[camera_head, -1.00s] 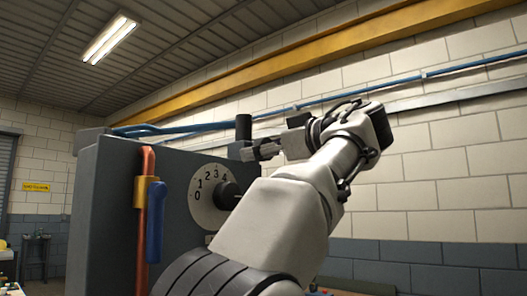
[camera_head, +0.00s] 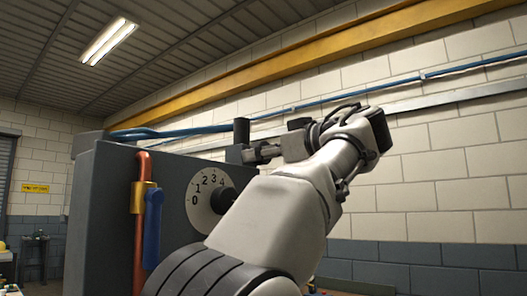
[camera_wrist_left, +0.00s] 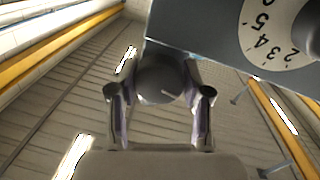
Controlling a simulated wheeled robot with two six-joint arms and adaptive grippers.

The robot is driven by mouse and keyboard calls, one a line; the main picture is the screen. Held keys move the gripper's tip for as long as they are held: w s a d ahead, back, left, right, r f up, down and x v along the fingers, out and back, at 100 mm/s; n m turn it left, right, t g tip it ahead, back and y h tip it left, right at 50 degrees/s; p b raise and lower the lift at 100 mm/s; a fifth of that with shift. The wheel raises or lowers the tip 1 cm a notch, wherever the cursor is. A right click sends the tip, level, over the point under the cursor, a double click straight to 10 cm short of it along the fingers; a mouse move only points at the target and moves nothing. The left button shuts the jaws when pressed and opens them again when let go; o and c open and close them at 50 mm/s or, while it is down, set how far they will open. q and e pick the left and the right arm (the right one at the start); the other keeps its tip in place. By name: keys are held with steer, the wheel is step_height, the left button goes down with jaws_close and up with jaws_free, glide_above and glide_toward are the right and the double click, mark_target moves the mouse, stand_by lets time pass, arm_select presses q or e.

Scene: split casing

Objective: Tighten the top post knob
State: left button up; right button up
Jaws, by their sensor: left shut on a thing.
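The top post knob is a dark upright cylinder (camera_head: 241,131) at the top right of the grey casing (camera_head: 108,215) in the head view. In the left wrist view its round dark end (camera_wrist_left: 158,80) shows a pale line mark. My left gripper (camera_head: 249,154) comes in from the right side of the post and is shut on the knob. In the left wrist view one finger lies on each side of it. The fingers hide part of the knob. My right gripper is not in view.
A numbered dial (camera_head: 203,196) with a dark knob sits on the casing front, partly behind my arm. An orange pipe (camera_head: 140,225) with a blue lever (camera_head: 153,230) runs up the front. Blue hoses (camera_head: 150,133) cross behind the casing top.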

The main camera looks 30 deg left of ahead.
arm_select(q)
steer(key=m+p, duration=0.1)
steer(key=m, duration=0.1)
steer(key=m+p, duration=0.1)
steer(key=m, duration=0.1)
steer(key=shift+r, duration=0.35)
steer(key=m+p, duration=0.3)
steer(key=shift+g+h, duration=0.3)
steer(key=m+p, duration=0.4)
steer(key=m, duration=0.1)
steer(key=shift+g, duration=0.3)
steer(key=shift+f+m+p, duration=0.1)
steer(key=shift+m+p, duration=0.75)
steer(key=shift+m, duration=0.35)
steer(key=shift+f, duration=0.1)
steer(key=o, duration=1.2)
steer(key=shift+a, duration=0.1)
steer(key=shift+c, duration=0.2)
